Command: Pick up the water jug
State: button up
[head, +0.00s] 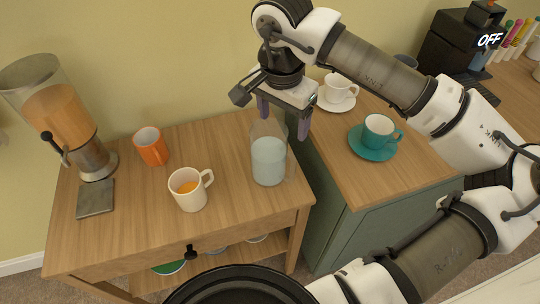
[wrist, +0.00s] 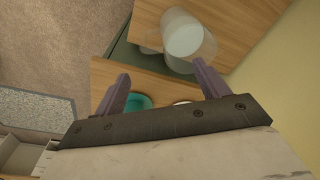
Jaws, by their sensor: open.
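The water jug (head: 268,160) is a clear vessel with pale water in it, standing upright at the right end of the wooden side table (head: 110,245). In the wrist view the jug (wrist: 184,38) shows at the top, past the tip of the right finger. My gripper (head: 283,122) is open and empty, with its purple fingers pointing down at the height of the jug's top. In the head view one finger overlaps the jug's upper part and the other is to its right. I cannot tell whether a finger touches the jug.
On the green cabinet (head: 350,235) at right are a teal cup (head: 380,130) and a white cup (head: 340,86), both on saucers.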

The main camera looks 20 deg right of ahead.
aim_at(287, 154)
jog(key=f, duration=0.2)
jog(key=d+f+p, duration=0.1)
jog(key=f, duration=0.5)
jog(key=shift+w+d+f, duration=0.1)
jog(key=shift+d+f, duration=0.1)
jog(key=shift+d, duration=0.15)
jog(key=shift+d+f+p, duration=0.1)
jog(key=shift+f+p, duration=1.25)
jog(key=shift+f, duration=1.35)
jog(key=shift+c, duration=0.2)
jog(key=shift+w+r, duration=0.1)
grip_shut()
